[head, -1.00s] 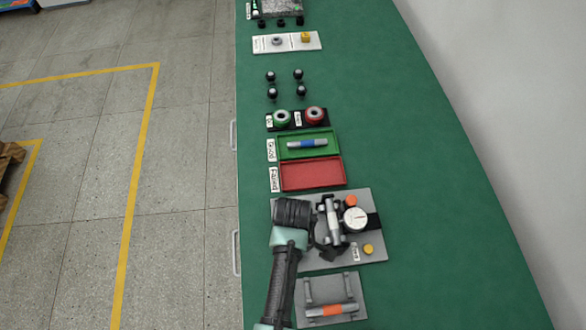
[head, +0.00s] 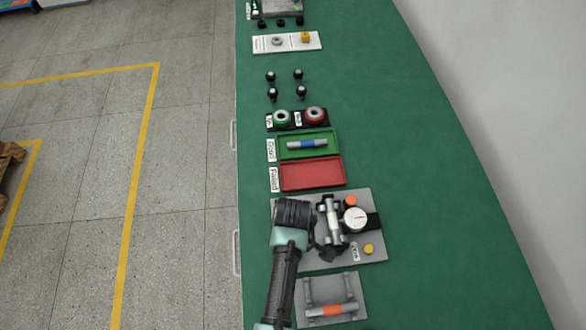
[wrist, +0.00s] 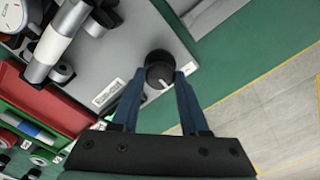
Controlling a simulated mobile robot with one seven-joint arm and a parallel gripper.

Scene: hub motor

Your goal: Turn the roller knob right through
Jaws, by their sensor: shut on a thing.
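The roller knob (wrist: 158,72) is a round black knob with a white mark, at the edge of the grey test plate (wrist: 150,30) in the wrist view. My gripper (wrist: 160,80) has its two blue fingers on either side of the knob, shut on it. The white mark points down and to the right in that view. A metal shaft (wrist: 57,38) lies across rollers on the plate, beside a dial gauge (wrist: 15,14). In the head view my arm hides the knob, and the dial gauge (head: 355,219) shows to the right of the shaft (head: 332,222).
An empty red tray (head: 312,187) and a green tray (head: 322,137) holding a blue-banded shaft lie beyond the plate. A grey stand (head: 358,288) with an orange-banded shaft lies nearer. The green bench to the right is clear.

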